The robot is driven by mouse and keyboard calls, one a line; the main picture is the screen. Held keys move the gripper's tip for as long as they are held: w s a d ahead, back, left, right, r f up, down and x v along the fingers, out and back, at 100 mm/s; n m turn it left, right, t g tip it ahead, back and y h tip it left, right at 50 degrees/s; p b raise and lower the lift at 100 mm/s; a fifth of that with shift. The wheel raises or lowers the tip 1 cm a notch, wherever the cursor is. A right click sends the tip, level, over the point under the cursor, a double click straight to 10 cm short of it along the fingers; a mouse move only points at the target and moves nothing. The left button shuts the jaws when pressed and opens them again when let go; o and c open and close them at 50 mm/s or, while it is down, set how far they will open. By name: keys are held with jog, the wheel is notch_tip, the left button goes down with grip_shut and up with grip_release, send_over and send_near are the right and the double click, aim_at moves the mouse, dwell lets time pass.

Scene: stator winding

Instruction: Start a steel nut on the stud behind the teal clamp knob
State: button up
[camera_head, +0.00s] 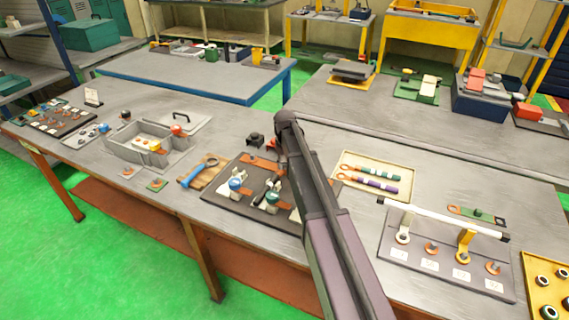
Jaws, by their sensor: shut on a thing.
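A dark board (221,204) near the front middle of the bench carries two small clamps. The left clamp has a blue knob (236,184). The right clamp has a teal knob (272,197) and stands close to the left side of my arm. Small metal and dark parts rise behind both knobs, too small to tell apart. I cannot make out the stud or a steel nut. My arm crosses the board's right part and hides what lies behind it. My gripper's fingers do not show.
Left of the board are a blue-handled tool (194,176) on a wooden piece and a grey bin (124,155). Right of my arm are a tan tray (347,161) with cable-like parts and a grey fixture (388,252) with a white bar. Dark blocks (255,139) stand behind the board.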

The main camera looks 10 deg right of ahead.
jog(key=shift+s, duration=0.1)
dwell(0.3)
jog(key=m, duration=0.6)
jog(key=shift+f, duration=0.1)
dwell(0.3)
jog(key=o, duration=1.1)
jog(key=shift+r+p, duration=3.5)
jog(key=shift+r, duration=0.05)
jog(key=shift+n, duration=0.6)
jog(key=s, duration=2.9)
